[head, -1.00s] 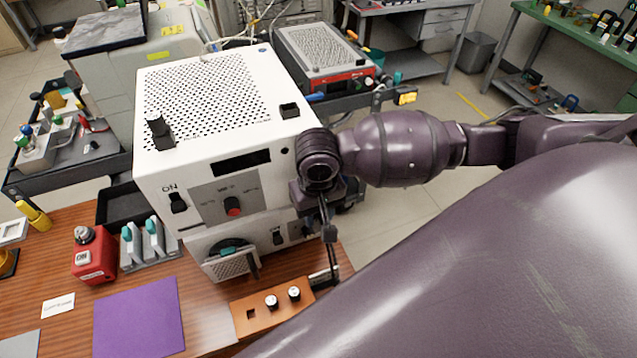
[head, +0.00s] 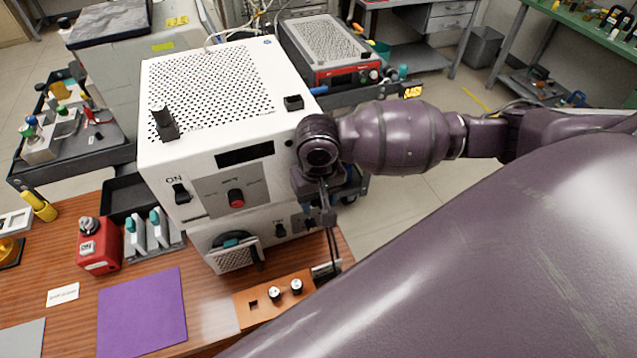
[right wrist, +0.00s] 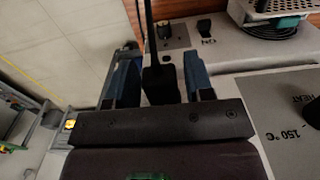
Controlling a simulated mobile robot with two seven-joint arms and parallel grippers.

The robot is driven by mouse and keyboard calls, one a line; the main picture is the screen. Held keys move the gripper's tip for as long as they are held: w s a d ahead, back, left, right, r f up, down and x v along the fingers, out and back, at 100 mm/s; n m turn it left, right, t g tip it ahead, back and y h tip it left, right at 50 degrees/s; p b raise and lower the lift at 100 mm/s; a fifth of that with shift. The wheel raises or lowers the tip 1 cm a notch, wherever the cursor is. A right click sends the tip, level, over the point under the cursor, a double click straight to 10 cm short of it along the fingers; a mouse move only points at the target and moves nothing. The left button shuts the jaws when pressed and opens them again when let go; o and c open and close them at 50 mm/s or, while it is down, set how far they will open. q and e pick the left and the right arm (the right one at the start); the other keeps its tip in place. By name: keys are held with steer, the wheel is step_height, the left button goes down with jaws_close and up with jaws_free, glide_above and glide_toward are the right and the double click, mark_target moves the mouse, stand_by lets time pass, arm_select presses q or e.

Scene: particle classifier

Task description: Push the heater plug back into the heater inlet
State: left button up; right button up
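The heater plug (right wrist: 160,84) is a black block between the two blue-padded fingers of my right gripper (right wrist: 163,78) in the right wrist view. In the head view the right gripper (head: 318,190) is at the right front corner of the white heater unit (head: 215,155), with the cable hanging below. The heater inlet is likely on the lower front panel (head: 300,221), partly hidden by the gripper. I cannot tell whether the plug touches it. My left gripper is not in view.
An orange block with two knobs (head: 262,309) stands below the gripper. A red button box (head: 98,256), grey rack (head: 165,248) and purple mat (head: 143,312) lie on the wooden table. Behind the unit is a grey device with a red front (head: 328,55).

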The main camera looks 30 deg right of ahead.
steer(key=shift+o, duration=0.9)
step_height(320, 180, up, 11)
steer(key=shift+f, duration=0.1)
steer(key=shift+s, duration=0.1)
steer(key=s+a+f+n+t+y, duration=0.35)
steer(key=s+a+f, duration=0.25)
steer(key=f, duration=0.2)
steer(key=s+d+f+h, duration=0.5)
steer(key=s+d, duration=0.4)
steer(key=s, duration=0.2)
steer(key=w+f+t+b, duration=0.1)
steer(key=w+f+t, duration=0.2)
steer(key=f, duration=0.3)
steer(key=w+f+t+y+b, duration=0.1)
steer(key=w+f+t+b, duration=0.1)
steer(key=w+f+t, duration=0.2)
steer(key=shift+w+f+t, duration=0.25)
steer(key=shift+f+t, duration=0.3)
steer(key=shift+f, duration=1.05)
